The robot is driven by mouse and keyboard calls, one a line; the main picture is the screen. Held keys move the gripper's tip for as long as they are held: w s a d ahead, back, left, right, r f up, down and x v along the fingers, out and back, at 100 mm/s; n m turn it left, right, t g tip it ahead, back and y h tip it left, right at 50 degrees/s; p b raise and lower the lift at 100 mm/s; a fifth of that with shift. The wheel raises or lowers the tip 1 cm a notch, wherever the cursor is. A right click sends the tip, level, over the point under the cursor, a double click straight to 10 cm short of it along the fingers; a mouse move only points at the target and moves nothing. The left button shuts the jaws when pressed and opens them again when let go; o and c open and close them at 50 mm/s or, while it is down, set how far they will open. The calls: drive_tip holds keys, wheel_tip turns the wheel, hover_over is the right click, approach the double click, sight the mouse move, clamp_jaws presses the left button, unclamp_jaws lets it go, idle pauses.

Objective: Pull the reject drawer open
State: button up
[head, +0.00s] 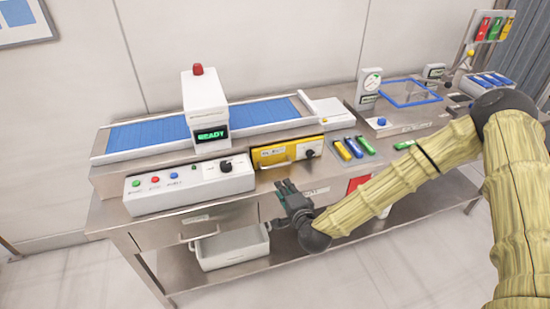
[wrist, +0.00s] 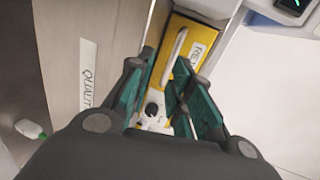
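The reject drawer is a yellow front (head: 272,161) under the right half of the conveyor, and it looks closed. It carries a pale label, a silver bar handle (head: 277,165) and, at its right, a black knob (head: 309,153) on a white plate. My gripper (head: 284,187) is in front of and below the drawer, empty. In the wrist view its green-padded fingers (wrist: 162,88) are spread apart. Between and beyond them lie the yellow front (wrist: 199,30), the handle (wrist: 174,58) and the black knob (wrist: 152,108). I see no contact with the handle.
A control box (head: 190,190) with buttons and a knob is left of the drawer. Blue, yellow and green tubes (head: 353,147) lie to its right. A grey bin (head: 232,249) stands on the lower shelf. Free floor (head: 390,270) lies in front.

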sight(276, 167)
drive_tip(key=shift+m+t, duration=0.3)
drive_tip(key=p+x, duration=0.1)
drive_tip(key=x, duration=0.2)
drive_tip(key=r+p+x, duration=0.1)
drive_tip(key=x, duration=0.2)
drive_tip(key=r+p+x, duration=0.1)
drive_tip(key=p+x, duration=0.1)
drive_tip(key=x, duration=0.2)
drive_tip(key=shift+w+d+r, duration=0.1)
drive_tip(key=shift+w+d, duration=0.15)
drive_tip(key=shift+w, duration=0.15)
drive_tip(key=shift+w+a+f, duration=0.15)
drive_tip(key=shift+w+f, duration=0.1)
drive_tip(key=shift+w, duration=0.35)
clamp_jaws()
